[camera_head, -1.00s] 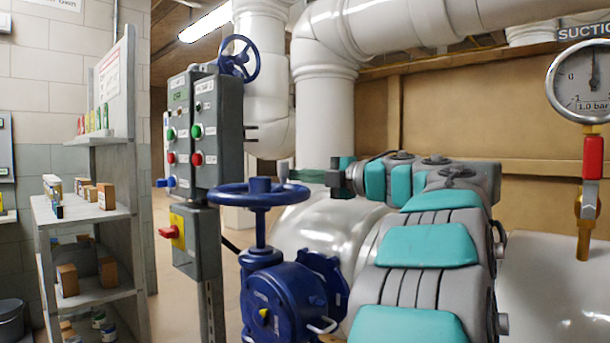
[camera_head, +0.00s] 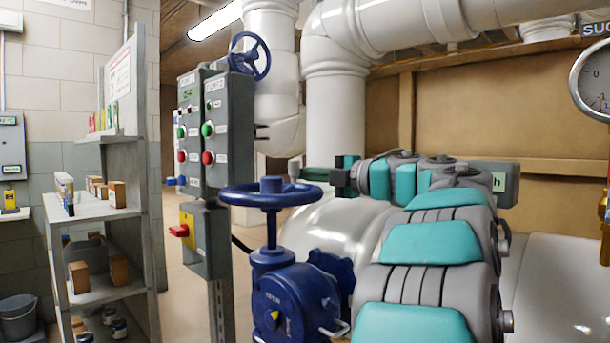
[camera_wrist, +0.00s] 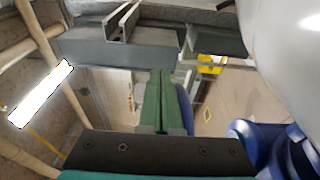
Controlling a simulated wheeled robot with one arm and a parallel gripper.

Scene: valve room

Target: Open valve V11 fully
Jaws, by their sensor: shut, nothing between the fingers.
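A blue handwheel (camera_head: 270,193) lies level on an upright stem above a blue valve body (camera_head: 295,303), left of my arm in the head view. A second blue handwheel (camera_head: 249,56) stands upright on a white pipe farther back. No V11 tag is readable on either. My gripper (camera_head: 308,174) points left, behind and above the right side of the near handwheel, apart from it in the picture. In the wrist view its green fingers (camera_wrist: 160,80) are together with nothing between them. Blue valve parts (camera_wrist: 275,145) show at the lower right there, partly cut off.
Grey control boxes (camera_head: 213,133) with buttons stand on a post behind the near wheel. A shelf (camera_head: 105,215) with small boxes is at the left. A pressure gauge (camera_head: 597,80) is cut off at the right edge. Large white pipes (camera_head: 336,110) run behind my arm.

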